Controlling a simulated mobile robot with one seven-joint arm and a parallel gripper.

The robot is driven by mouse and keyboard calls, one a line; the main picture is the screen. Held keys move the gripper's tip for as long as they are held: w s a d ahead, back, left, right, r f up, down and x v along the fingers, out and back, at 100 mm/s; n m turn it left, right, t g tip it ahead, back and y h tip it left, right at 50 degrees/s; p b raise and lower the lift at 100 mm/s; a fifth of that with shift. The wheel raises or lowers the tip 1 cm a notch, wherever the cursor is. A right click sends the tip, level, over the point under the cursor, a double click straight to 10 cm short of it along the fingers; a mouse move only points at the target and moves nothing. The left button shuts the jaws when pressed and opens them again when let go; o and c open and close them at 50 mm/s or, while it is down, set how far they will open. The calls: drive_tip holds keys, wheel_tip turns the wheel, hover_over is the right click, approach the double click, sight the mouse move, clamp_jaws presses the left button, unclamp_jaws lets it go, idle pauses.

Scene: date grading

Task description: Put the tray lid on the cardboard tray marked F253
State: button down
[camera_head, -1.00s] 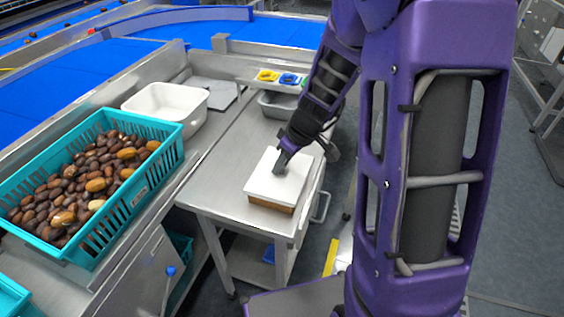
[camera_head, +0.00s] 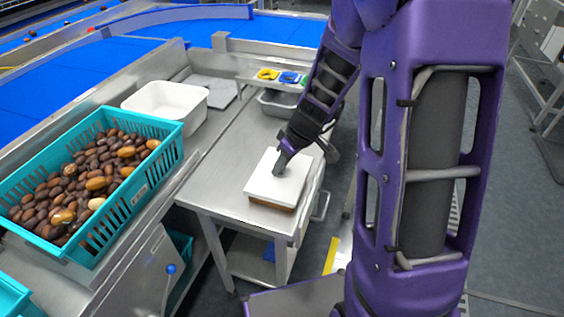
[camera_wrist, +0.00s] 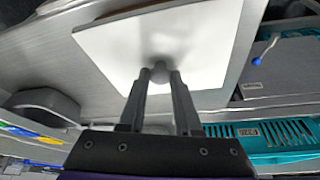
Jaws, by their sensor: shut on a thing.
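The white tray lid (camera_head: 270,181) lies over the brown cardboard tray (camera_head: 272,204) at the near right end of the steel table. Only a strip of the tray's side shows beneath the lid, and its marking cannot be read. My gripper (camera_head: 281,168) is above the lid. In the wrist view my gripper (camera_wrist: 160,74) is shut on the small round knob at the middle of the lid (camera_wrist: 205,50). The lid looks roughly level and in line with the tray. Whether it rests fully on the rim cannot be told.
A teal crate (camera_head: 152,184) full of dates stands at the left. A white tub (camera_head: 166,91) and a grey bin (camera_head: 277,98) are farther back. Coloured items (camera_head: 268,74) sit on a back shelf. The table (camera_head: 222,165) left of the tray is clear.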

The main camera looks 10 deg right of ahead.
drive_tip(key=shift+f, duration=0.25)
drive_tip(key=shift+c, duration=0.6)
unclamp_jaws()
drive_tip(key=shift+r+p, duration=2.05)
drive_tip(key=shift+r, duration=1.5)
